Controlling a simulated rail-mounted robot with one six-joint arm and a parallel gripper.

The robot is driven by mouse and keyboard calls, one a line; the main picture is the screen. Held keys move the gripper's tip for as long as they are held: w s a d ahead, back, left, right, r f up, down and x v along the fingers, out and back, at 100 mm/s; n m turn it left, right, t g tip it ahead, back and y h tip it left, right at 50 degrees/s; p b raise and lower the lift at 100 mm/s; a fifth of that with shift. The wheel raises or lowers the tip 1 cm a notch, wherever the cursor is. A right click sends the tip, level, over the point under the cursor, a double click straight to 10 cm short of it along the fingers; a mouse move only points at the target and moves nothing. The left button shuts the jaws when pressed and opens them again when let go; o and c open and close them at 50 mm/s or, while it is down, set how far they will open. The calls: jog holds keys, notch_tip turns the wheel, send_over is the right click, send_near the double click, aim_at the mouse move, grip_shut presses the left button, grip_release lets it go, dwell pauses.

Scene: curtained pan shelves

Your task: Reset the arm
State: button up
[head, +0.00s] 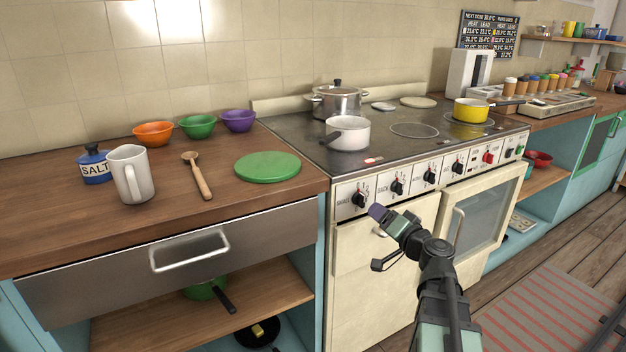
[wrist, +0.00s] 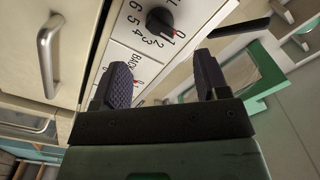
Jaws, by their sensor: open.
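My gripper (head: 377,212) is in front of the stove's control panel, close to its left knobs, in the head view. In the wrist view my gripper (wrist: 160,82) shows two dark ridged fingers spread apart with nothing between them. The stove (head: 385,255) is cream with a dark hob. A black knob with a numbered dial (wrist: 160,20) shows just beyond the fingertips in the wrist view. I cannot tell whether a fingertip touches the panel.
A white saucepan (head: 350,134), a steel pot (head: 337,101) and a yellow pan (head: 472,111) stand on the hob. Oven handles (head: 459,226) stick out below the panel. The wooden counter (head: 235,204) at left holds a mug (head: 131,175) and bowls. Open floor (head: 560,245) lies at right.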

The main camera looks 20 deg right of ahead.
jog(key=s+a+f+n+g, duration=0.4)
jog(key=s+a+f+g, duration=0.85)
jog(key=f+g, duration=0.35)
jog(key=s+a+f+n+g+h, duration=0.1)
jog(key=s+a+n+g+h, duration=0.2)
jog(key=a, duration=0.5)
notch_tip(320, 180, up, 23)
jog(key=w+t+p, duration=0.1)
jog(key=p, duration=2.2)
jog(key=shift+a+h, duration=0.25)
jog(key=shift+h, duration=0.15)
jog(key=shift+w, duration=0.1)
